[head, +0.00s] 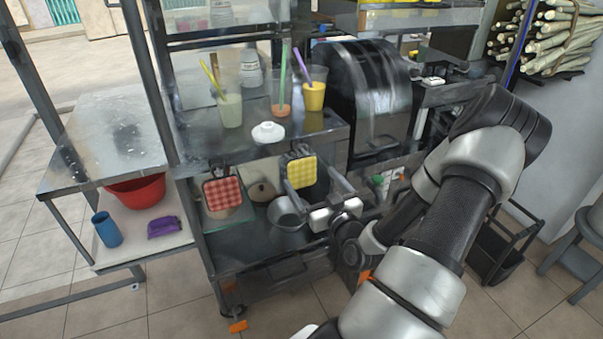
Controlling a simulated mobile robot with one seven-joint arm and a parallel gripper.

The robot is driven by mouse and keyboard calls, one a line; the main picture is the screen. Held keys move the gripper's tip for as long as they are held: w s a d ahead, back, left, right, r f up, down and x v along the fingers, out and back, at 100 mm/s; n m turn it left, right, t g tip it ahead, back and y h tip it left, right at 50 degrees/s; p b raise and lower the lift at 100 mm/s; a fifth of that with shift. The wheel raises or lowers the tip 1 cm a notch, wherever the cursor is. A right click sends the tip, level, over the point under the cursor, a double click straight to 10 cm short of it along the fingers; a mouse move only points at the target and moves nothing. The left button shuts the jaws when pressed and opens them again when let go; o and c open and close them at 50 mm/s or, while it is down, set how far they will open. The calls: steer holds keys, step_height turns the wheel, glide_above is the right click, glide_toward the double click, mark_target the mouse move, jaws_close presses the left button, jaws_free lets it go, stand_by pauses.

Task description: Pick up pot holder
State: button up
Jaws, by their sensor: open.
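A yellow checkered pot holder (301,173) with a dark edge hangs at the front of the cart, below its upper shelf. A red checkered pot holder (222,193) hangs to its left. My gripper (311,175) is open, with its fingers pointing away from me toward the yellow pot holder. One finger is by the left side of this pot holder and the other is to its right. I cannot tell whether either finger touches it, or how deep it sits between them.
The upper shelf (195,150) holds drink cups with straws and a white lid-like item (268,132). A metal pot (287,212) stands on the lower shelf behind my gripper. A side table with a red basin (136,190) is at left. Open floor lies in front.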

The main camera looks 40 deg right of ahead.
mark_target(303, 167)
steer(key=x, duration=0.8)
steer(key=shift+w+d+b, duration=0.1)
steer(key=shift+d+b, duration=0.05)
steer(key=shift+b, duration=0.25)
steer(key=c, duration=1.1)
steer(key=shift+o, duration=0.2)
